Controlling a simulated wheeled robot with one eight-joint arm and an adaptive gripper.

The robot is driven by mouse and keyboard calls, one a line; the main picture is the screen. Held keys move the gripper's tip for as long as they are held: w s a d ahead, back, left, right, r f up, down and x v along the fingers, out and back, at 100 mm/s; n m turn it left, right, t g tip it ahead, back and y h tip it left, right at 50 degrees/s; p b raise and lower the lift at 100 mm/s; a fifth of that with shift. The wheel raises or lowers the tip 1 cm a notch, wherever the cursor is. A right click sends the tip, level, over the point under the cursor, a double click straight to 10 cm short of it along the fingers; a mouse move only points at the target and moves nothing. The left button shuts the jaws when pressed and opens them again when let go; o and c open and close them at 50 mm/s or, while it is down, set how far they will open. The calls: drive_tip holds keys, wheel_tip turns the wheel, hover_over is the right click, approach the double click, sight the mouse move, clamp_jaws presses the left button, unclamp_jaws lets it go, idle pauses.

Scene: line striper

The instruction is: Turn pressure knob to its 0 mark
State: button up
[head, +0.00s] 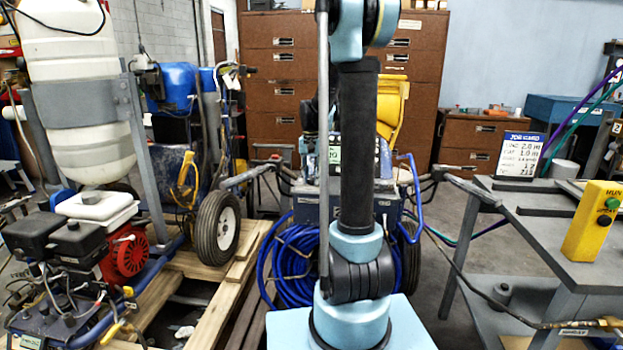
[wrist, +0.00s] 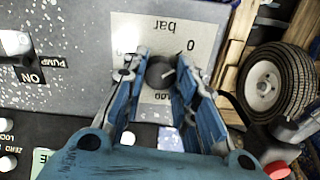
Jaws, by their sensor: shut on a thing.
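The pressure knob (wrist: 157,68) is small, round and dark and sits on a pale scale plate (wrist: 205,40) in the wrist view. The plate reads "bar" and "0", upside down in the picture, with the 0 up and right of the knob. More digits show below the knob, partly covered. A thin light line shows near the knob's right side; I cannot tell surely which mark it faces. My gripper (wrist: 160,76) has its blue fingers on either side of the knob and is shut on it. In the head view my arm hides the knob and gripper.
A PUMP switch (wrist: 15,43) labelled ON is at the panel's left. A wheel (wrist: 270,85) stands right of the panel. In the head view, the striper (head: 395,205) has blue hose coils (head: 288,262). A grey table (head: 590,265) with a yellow button box (head: 592,222) stands right.

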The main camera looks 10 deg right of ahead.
sight(312, 179)
drive_tip(key=shift+n, duration=0.8)
drive_tip(key=o, duration=1.1)
drive_tip(key=shift+r, duration=0.15)
wheel_tip(312, 179, up, 12)
drive_tip(key=shift+w+f, duration=0.1)
drive_tip(key=shift+f, duration=0.1)
